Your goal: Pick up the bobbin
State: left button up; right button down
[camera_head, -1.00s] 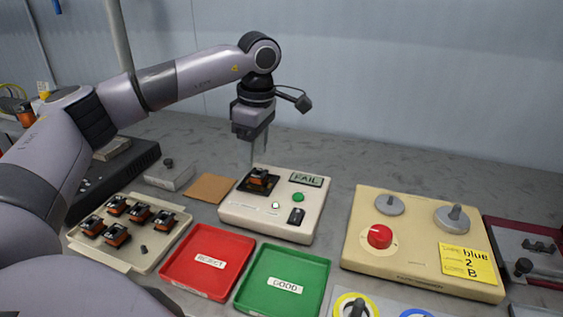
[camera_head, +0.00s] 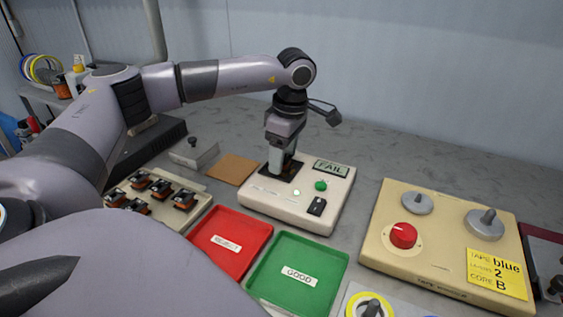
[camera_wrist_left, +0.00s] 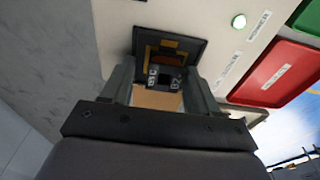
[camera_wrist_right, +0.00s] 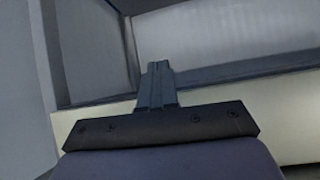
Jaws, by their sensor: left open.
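The bobbin (camera_wrist_left: 170,52), dark with orange-brown winding, sits in the dark nest (camera_wrist_left: 195,46) of the cream tester (camera_head: 300,213), whose display (camera_head: 331,168) reads FAIL. In the head view the bobbin is hidden behind my fingers. My left gripper (camera_head: 284,168) points straight down at the nest. In the left wrist view its two fingers (camera_wrist_left: 163,70) are apart, one on each side of the bobbin; I cannot tell whether they touch it. My right gripper (camera_wrist_right: 158,68) shows only in its wrist view, its fingers together with nothing seen between them.
A tray (camera_head: 197,216) with several similar bobbins stands left of the tester. A red REJECT tray (camera_head: 255,229) and a green GOOD tray (camera_head: 335,262) lie in front. A cream winder box (camera_head: 440,215) stands to the right. A brown pad (camera_head: 232,169) lies beside the tester.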

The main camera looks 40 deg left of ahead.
pick_arm(q)
jog(key=c, duration=1)
pick_arm(e)
jog(key=shift+w+r, duration=0.1)
jog(key=shift+w, duration=0.05)
pick_arm(q)
jog(key=shift+o, duration=0.2)
